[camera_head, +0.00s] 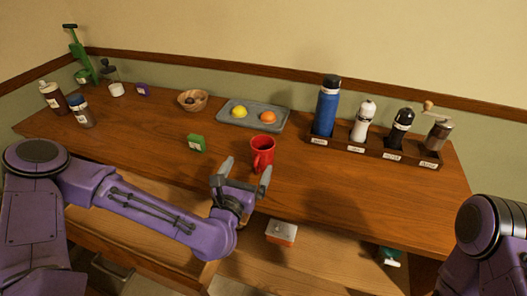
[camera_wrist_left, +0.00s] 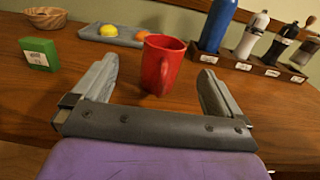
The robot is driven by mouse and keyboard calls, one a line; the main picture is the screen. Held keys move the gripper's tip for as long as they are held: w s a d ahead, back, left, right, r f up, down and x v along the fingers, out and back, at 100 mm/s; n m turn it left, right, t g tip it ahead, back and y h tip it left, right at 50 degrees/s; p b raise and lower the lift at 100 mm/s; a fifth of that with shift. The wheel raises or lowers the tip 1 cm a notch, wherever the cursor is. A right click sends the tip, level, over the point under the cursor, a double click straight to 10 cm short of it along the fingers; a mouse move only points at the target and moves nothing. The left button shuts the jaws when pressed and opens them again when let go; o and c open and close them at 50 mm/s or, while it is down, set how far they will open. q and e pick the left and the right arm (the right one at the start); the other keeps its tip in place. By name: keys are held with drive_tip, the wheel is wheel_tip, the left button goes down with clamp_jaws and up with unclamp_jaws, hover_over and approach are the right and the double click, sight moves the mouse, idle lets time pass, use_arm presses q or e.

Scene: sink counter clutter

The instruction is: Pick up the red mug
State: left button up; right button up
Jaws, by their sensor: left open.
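The red mug (camera_head: 263,150) stands upright near the middle of the wooden counter, with its handle toward the front. My left gripper (camera_head: 243,170) is open just in front of the mug, at the counter's front edge. In the left wrist view the mug (camera_wrist_left: 161,63) appears between and beyond the two open fingers of the gripper (camera_wrist_left: 158,80), with nothing held. The fingers look apart from the mug. My right arm (camera_head: 490,235) shows only in part at the right edge; its gripper is not in view.
A green box (camera_head: 197,143) stands left of the mug. A grey tray (camera_head: 283,123) with a yellow and an orange fruit lies behind it, near a wooden bowl (camera_head: 192,100). A rack (camera_head: 375,150) with a blue bottle (camera_head: 326,107) and several grinders stands to the right.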

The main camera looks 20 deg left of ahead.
sight(259, 153)
use_arm(q)
drive_tip(key=w+p, duration=0.1)
drive_tip(key=w, duration=0.1)
drive_tip(key=w+p, duration=0.1)
drive_tip(key=w, duration=0.2)
drive_tip(key=w+d+p, duration=0.1)
drive_tip(key=w, duration=0.1)
drive_tip(key=shift+w+r, duration=0.2)
drive_tip(key=shift+w, duration=0.2)
drive_tip(key=c, duration=1)
drive_tip(key=shift+c, duration=1.3)
drive_tip(key=shift+r, duration=0.15)
